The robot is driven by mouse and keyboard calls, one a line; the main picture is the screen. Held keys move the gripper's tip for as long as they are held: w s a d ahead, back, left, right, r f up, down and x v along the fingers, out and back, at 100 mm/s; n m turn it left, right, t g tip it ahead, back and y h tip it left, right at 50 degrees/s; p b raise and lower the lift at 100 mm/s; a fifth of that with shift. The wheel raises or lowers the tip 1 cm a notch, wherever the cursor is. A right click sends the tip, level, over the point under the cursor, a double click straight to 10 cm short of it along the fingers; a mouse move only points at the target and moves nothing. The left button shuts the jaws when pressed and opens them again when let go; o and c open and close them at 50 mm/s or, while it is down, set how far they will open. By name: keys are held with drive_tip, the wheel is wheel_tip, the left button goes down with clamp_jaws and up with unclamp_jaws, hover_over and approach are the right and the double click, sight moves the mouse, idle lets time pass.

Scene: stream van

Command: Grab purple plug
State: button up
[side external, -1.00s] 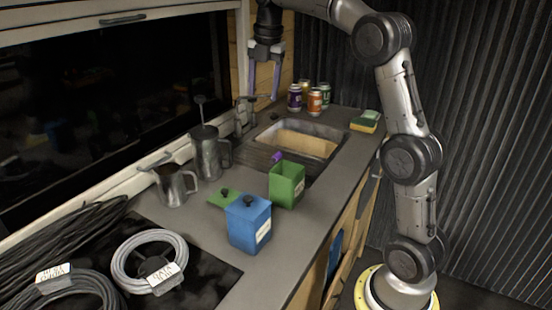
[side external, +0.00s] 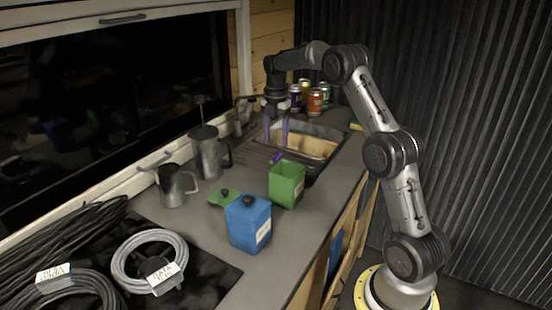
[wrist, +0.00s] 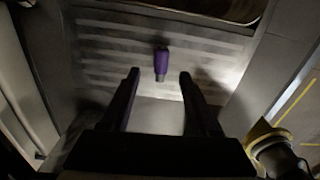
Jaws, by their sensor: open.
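The purple plug (side external: 276,157) lies on the ribbed drainboard beside the sink, just behind the green canister, which hides part of its surroundings in the side view. In the wrist view the small dark purple plug (wrist: 161,62) lies a little beyond the fingertips, roughly centred between them. My gripper (side external: 276,145) is open and empty above the drainboard, with its two fingers pointing down over the plug. In the wrist view my gripper (wrist: 159,75) shows both fingers apart on either side of the plug, not touching it.
A green open canister (side external: 286,184) stands close in front of the plug. A blue lidded canister (side external: 248,222) is nearer the camera. The sink (side external: 310,146) lies behind, with several cans (side external: 314,101) beyond.

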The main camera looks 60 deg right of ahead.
sight(276, 155)
drive_tip(key=shift+s+a+f, duration=0.1)
drive_tip(key=shift+f, duration=1.3)
drive_tip(key=shift+s+a+f, duration=0.1)
drive_tip(key=shift+f, duration=1.25)
clamp_jaws()
